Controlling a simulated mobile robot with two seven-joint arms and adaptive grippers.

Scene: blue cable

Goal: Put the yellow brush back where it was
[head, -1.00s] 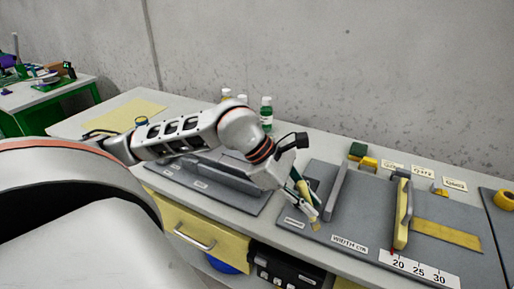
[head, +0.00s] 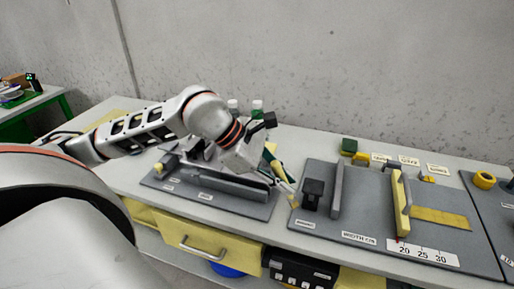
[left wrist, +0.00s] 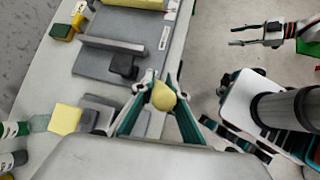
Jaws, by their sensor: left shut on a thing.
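My left gripper (head: 286,184) is shut on the yellow brush, whose pale yellow end (head: 293,201) shows at its fingertips. In the left wrist view the brush (left wrist: 163,97) shows as a rounded yellow shape between the fingertips of my left gripper (left wrist: 160,88); the rest of it is hidden. The gripper is near the front left corner of the right grey board (head: 352,225), beside a black block (head: 313,192). I cannot tell its exact height. My right gripper (left wrist: 234,36) shows only in the left wrist view, open and empty, away from the bench.
The left grey board (head: 255,208) carries a grey bar. The right board holds an upright grey bar (head: 337,190), a yellow-and-grey piece (head: 400,205) and a yellow strip (head: 441,217). Bottles (head: 257,108) stand behind my left arm. A drawer (head: 200,240) is below the front edge.

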